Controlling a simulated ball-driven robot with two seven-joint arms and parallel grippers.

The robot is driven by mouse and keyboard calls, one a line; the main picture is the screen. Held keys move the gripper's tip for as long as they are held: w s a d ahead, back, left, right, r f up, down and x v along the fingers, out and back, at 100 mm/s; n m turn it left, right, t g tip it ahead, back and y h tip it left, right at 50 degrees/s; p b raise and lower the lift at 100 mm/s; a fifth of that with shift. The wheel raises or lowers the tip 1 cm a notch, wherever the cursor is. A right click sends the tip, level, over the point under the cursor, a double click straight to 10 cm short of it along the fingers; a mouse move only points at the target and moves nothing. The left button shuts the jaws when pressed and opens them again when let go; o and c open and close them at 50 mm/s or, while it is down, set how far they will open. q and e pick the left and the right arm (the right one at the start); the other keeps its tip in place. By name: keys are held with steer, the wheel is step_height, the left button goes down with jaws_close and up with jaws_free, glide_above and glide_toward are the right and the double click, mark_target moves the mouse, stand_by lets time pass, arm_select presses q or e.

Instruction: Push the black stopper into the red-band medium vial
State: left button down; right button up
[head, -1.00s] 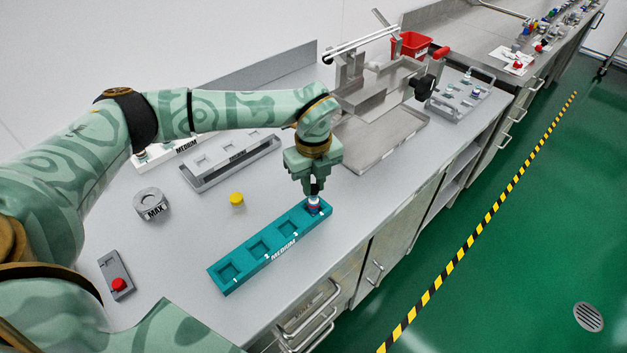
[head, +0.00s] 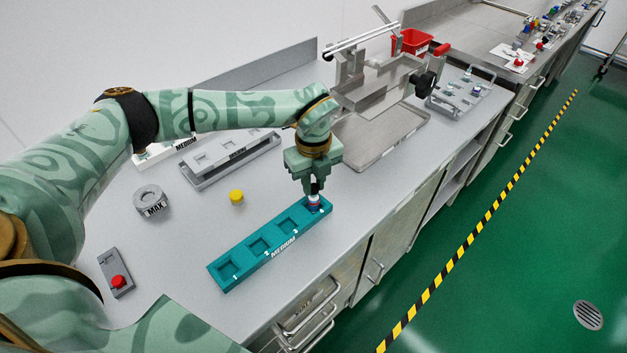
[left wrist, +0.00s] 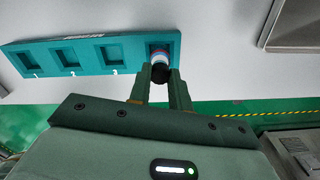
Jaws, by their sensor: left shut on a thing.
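The teal medium rack (head: 232,272) lies on the grey bench, with its numbered square slots in a row. The red-band medium vial (head: 314,204) stands in the slot at the rack's far right end; its red, white and blue bands also show in the left wrist view (left wrist: 160,56). My left gripper (head: 314,190) points down over that slot. In the left wrist view its fingers (left wrist: 160,74) are shut on the black stopper (left wrist: 160,73), which is at the vial's mouth. I cannot tell how deep the stopper sits. My right gripper is not in view.
A yellow cap (head: 236,197), a grey ring marked MAX (head: 150,200) and a box with a red button (head: 117,281) are on the bench to the left. A grey rack (head: 225,160) and a metal tray (head: 375,140) stand behind. The rack's other slots look empty.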

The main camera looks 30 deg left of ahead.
arm_select(q)
steer(key=shift+f, duration=0.1)
stand_by(0.3)
steer(key=c, duration=1.2)
jaws_free()
step_height(320, 180, up, 16)
steer(key=p, duration=0.2)
